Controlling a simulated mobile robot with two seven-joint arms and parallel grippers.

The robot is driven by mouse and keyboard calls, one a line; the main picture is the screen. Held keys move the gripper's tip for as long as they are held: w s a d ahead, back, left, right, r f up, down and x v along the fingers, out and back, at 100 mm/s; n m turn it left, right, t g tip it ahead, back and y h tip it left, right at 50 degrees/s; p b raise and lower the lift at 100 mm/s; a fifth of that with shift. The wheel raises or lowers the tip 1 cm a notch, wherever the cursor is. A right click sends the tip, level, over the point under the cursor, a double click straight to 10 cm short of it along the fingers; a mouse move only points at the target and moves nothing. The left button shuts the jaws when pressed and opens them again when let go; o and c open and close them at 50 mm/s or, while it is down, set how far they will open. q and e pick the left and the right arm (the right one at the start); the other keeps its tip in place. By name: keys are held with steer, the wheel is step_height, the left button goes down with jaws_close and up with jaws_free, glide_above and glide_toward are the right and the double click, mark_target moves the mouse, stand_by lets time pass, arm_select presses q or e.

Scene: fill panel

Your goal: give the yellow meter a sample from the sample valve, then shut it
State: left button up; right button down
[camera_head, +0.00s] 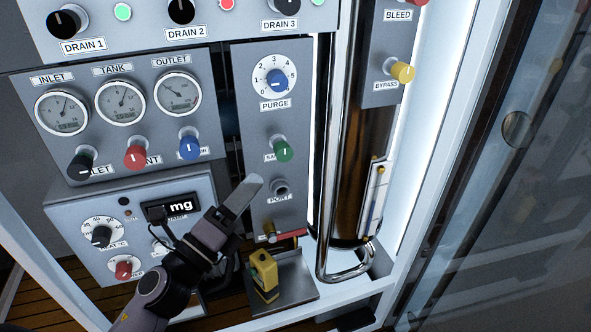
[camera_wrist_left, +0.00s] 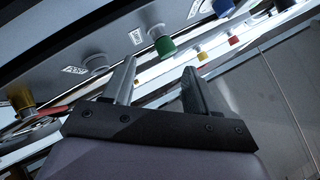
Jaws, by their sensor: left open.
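The yellow meter (camera_head: 264,272) stands on a grey metal tray (camera_head: 295,284) below the port panel; its display cannot be read. The green knob (camera_head: 283,150), its label partly hidden but starting "SA", sits above the port (camera_head: 280,187); its white mark looks about upright. The green knob also shows in the left wrist view (camera_wrist_left: 162,41), beyond the fingers. My left gripper (camera_head: 243,195) is open and empty, left of the port and below the green knob, apart from both. In the left wrist view the two fingers (camera_wrist_left: 158,84) are spread with nothing between them. My right gripper is not in view.
A red-handled valve (camera_head: 290,235) sits just above the tray. The blue purge knob (camera_head: 277,80) is above the green one. A curved metal rail (camera_head: 322,235) and a dark cylinder (camera_head: 352,200) stand right of the panel. A glass door (camera_head: 500,200) is farther right.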

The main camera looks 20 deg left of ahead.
mark_target(290, 148)
arm_select(q)
steer(key=w+m+g+h+b, duration=0.1)
steer(key=m+b, duration=0.3)
steer(key=m, duration=0.5)
steer(key=w+d+r+m+g+h+b, duration=0.1)
steer(key=m+h+b, duration=0.1)
steer(key=m, duration=0.8)
steer(key=w+d+r+m+g+h+b, duration=0.1)
steer(key=m+b, duration=0.4)
steer(key=m, duration=0.5)
steer(key=shift+w+h+b, duration=0.25)
steer(key=shift+h+b, duration=0.05)
steer(key=shift+m+y, duration=0.4)
steer(key=shift+m, duration=0.3)
steer(key=shift+a+r+x, duration=0.1)
steer(key=shift+a+x, duration=0.05)
steer(key=shift+x, duration=1.7)
steer(key=shift+a+r+x, duration=0.15)
steer(key=shift+x, duration=1.7)
steer(key=shift+w, duration=0.1)
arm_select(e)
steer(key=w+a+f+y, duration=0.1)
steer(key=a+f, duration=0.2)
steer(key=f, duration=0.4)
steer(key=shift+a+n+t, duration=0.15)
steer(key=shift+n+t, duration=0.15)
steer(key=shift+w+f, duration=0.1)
arm_select(q)
steer(key=c, duration=1)
